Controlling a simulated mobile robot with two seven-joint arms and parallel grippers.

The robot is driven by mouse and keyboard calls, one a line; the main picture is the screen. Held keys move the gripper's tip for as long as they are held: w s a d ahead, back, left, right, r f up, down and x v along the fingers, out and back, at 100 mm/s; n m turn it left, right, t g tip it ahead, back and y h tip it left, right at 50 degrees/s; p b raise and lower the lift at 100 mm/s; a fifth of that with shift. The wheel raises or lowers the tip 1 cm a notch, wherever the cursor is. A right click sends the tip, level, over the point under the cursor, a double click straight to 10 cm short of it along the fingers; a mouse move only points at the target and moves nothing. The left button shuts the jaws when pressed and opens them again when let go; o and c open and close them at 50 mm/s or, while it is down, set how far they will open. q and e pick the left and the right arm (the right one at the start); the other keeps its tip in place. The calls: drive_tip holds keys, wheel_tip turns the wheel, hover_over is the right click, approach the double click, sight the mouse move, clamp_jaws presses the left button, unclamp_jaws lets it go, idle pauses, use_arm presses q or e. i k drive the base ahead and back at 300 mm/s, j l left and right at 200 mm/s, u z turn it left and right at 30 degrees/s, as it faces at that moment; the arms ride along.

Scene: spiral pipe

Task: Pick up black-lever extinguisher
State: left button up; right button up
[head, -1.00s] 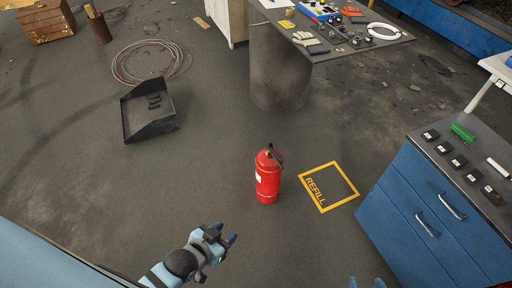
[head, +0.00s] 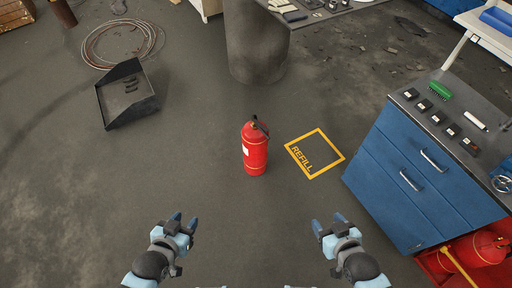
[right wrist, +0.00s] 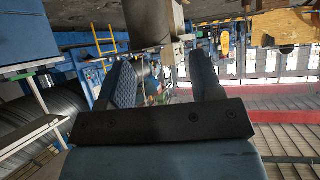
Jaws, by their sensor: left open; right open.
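A red fire extinguisher (head: 255,150) with a black lever and a white label stands upright on the grey floor, near the middle of the head view. My left gripper (head: 183,222) is open and empty, below and to the left of it. My right gripper (head: 331,224) is open and empty, below and to the right of it. Neither gripper touches the extinguisher. The right wrist view shows the open right fingers (right wrist: 160,85) with nothing between them; the extinguisher cannot be made out there.
A yellow square marked REFILL (head: 314,154) lies on the floor right of the extinguisher. A blue cabinet (head: 410,190) stands at right, with more red extinguishers (head: 484,248) below it. A black tray (head: 127,94) and coiled cable (head: 122,43) lie at upper left. Floor between is clear.

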sight(255, 133)
drive_tip(key=i+l+u, duration=0.5)
drive_tip(key=i, duration=0.3)
drive_tip(key=i+l+u, duration=0.5)
drive_tip(key=i+l, duration=0.15)
drive_tip(key=l, duration=0.35)
